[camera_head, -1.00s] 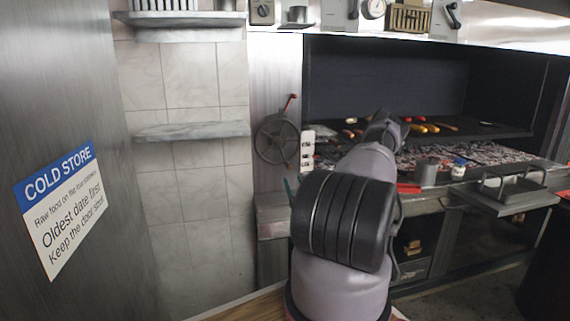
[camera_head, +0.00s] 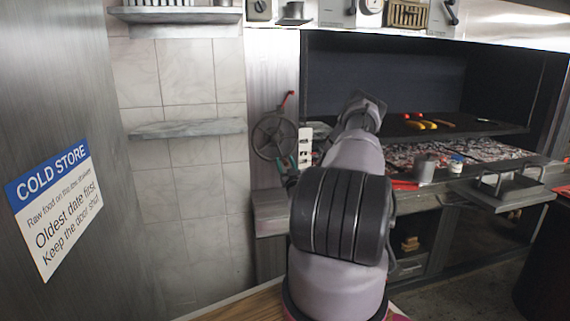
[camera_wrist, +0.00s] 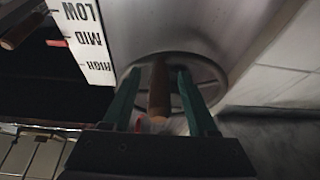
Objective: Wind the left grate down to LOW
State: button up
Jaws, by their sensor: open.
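The spoked handwheel (camera_head: 274,137) is on the steel panel left of the grill. A red crank piece (camera_head: 288,99) shows at its upper right. In the wrist view, upside down, the wheel (camera_wrist: 205,78) is close ahead. A brown handle (camera_wrist: 159,88) stands out from it, between the green fingers of my open gripper (camera_wrist: 157,80). I cannot tell whether they touch it. A white scale plate (camera_wrist: 83,38) reads LOW, MID, HIGH; a small red marker (camera_wrist: 57,43) is beside MID. It also shows in the head view (camera_head: 305,147). A dark grate (camera_head: 465,129) is partly hidden behind my arm.
Red and yellow food (camera_head: 424,124) lies on the grate, above glowing coals (camera_head: 400,155). A metal cup (camera_head: 424,168) and a small white jar (camera_head: 456,163) stand on the front ledge. A stone shelf (camera_head: 188,128) juts from the tiled wall at left.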

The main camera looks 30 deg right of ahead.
grip_shut()
dwell(1.4)
